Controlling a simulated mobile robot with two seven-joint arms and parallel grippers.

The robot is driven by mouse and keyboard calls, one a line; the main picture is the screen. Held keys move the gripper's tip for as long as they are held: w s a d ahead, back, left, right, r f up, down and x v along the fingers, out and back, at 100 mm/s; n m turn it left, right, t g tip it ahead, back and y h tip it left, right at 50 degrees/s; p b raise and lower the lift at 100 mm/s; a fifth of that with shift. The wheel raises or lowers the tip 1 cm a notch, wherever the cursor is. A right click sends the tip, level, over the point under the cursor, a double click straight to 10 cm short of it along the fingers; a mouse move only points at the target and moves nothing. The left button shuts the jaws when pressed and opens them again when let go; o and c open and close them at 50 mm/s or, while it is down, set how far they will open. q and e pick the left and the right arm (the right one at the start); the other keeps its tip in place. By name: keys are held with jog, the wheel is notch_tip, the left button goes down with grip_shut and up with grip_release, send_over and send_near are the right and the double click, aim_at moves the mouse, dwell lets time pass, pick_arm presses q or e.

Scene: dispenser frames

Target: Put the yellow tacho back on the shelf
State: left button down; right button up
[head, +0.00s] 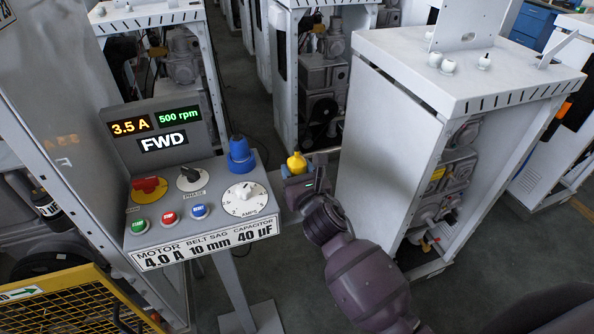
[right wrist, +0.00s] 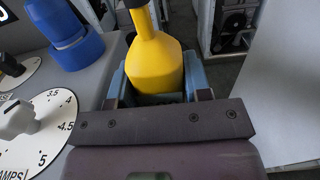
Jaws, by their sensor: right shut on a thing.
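The yellow tacho (head: 297,163) is a rounded body with a narrow neck. My right gripper (head: 298,176) is shut on it, beside the right edge of the control panel (head: 180,235). In the right wrist view the tacho (right wrist: 156,66) sits upright between the blue-grey fingers of the gripper (right wrist: 154,84); its lower end is hidden by the gripper. A similar blue piece (head: 240,157) stands at the panel's upper right, left of the tacho, and shows in the wrist view (right wrist: 66,35). I cannot make out which surface is the shelf. My left gripper is not in view.
The panel carries an amps dial (head: 245,199), buttons and a display (head: 158,128). A white machine cabinet (head: 390,150) stands close to the right of my right arm. A yellow mesh guard (head: 65,305) is at lower left. Open floor lies at lower right.

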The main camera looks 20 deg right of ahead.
jog(key=o, duration=1)
jog(key=shift+f, duration=0.1)
jog(key=shift+r, duration=0.2)
jog(key=s, duration=1.2)
jog(key=shift+s+d+f+m+g+h, duration=0.15)
jog(key=shift+s+d+f+m+g, duration=1.5)
jog(key=shift+m, duration=4.3)
jog(key=shift+s+d+f+m+g+h, duration=0.1)
jog(key=shift+s+d+f+m+g, duration=0.3)
jog(key=shift+s+d+f+m, duration=3.45)
jog(key=shift+s+a+f+m+g+h, duration=0.15)
jog(key=shift+s+f+m+g, duration=1.2)
jog(key=shift+f+m, duration=4.4)
